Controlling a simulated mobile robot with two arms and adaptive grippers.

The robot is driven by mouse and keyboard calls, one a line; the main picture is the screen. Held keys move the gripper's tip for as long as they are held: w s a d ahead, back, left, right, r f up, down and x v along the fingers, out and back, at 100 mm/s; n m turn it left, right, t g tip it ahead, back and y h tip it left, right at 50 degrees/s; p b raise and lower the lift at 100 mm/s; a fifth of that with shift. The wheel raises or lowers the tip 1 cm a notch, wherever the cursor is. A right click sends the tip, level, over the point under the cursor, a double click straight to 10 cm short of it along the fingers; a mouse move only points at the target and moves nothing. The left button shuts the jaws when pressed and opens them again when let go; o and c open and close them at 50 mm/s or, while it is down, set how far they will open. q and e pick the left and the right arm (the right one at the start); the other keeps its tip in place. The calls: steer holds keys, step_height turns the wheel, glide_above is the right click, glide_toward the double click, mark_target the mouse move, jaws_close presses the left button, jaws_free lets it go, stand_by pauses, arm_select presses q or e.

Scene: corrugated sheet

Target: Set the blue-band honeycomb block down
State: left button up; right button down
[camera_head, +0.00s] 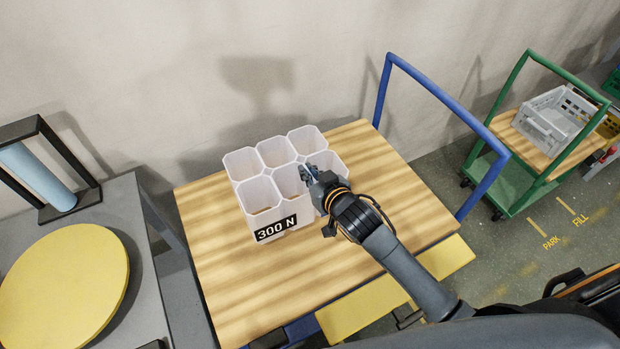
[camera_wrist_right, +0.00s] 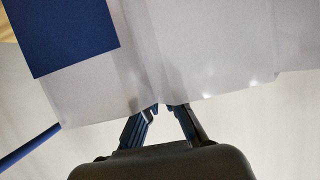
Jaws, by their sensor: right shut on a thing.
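The honeycomb block (camera_head: 262,217) is a white, open-topped cluster of several cells with a black "300 N" label on its front wall. It is upright over the wooden top of the blue cart (camera_head: 250,300); I cannot tell whether its base touches the wood. My right gripper (camera_head: 312,176) is shut on the block at its right side. In the right wrist view the gripper (camera_wrist_right: 160,108) meets the lower edge of the pale wall (camera_wrist_right: 200,60), and a blue patch (camera_wrist_right: 70,32) shows on the block. My left gripper is not in view.
Bare wood surrounds the block, widest in front. The blue handle (camera_head: 445,105) rises at the cart's right edge. A grey table with a yellow disc (camera_head: 65,285) and a black frame stands left. A green cart (camera_head: 490,180) with a grey crate (camera_head: 552,120) stands right.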

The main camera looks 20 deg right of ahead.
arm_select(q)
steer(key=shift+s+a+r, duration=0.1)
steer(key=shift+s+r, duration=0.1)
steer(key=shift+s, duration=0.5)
arm_select(e)
steer(key=f, duration=0.3)
steer(key=shift+w+d+f, duration=0.2)
steer(key=shift+w+f, duration=0.1)
steer(key=shift+f, duration=0.15)
steer(key=c, duration=1.5)
jaws_free()
steer(key=shift+f, duration=0.1)
steer(key=shift+s, duration=0.1)
